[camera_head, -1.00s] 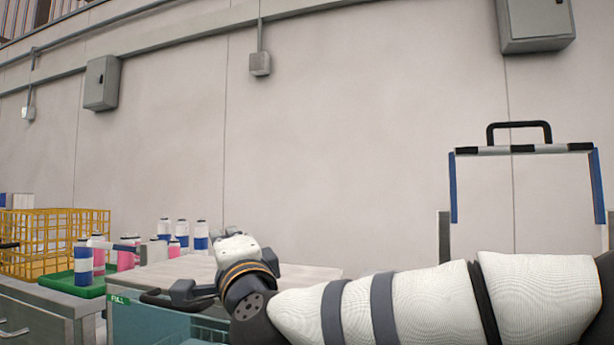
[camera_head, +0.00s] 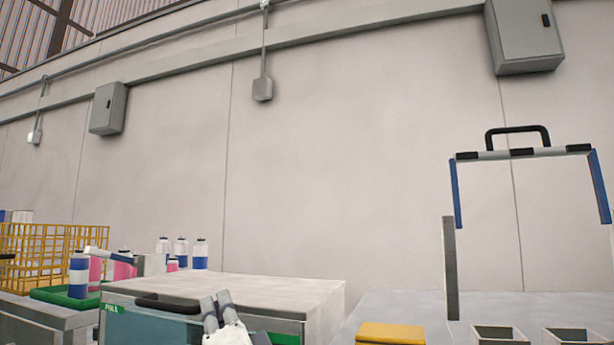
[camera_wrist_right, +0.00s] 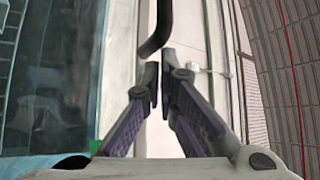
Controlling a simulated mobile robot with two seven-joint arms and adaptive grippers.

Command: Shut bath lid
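Whether the slab is fully seated I cannot tell. My right gripper (camera_head: 217,308) is just right of the handle, fingers close together. In the right wrist view, the gripper (camera_wrist_right: 154,84) has its fingertips nearly touching and nothing visible between them. A dark curved bar (camera_wrist_right: 155,35), likely the handle, lies beyond the tips. My left gripper is out of view.
A yellow wire basket (camera_head: 35,250) and several blue, white and pink cans stand on the left, some on a green tray (camera_head: 55,296). A blue-and-white guard frame (camera_head: 525,153) stands on the right, above a yellow block (camera_head: 390,333) and open bins (camera_head: 498,335).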

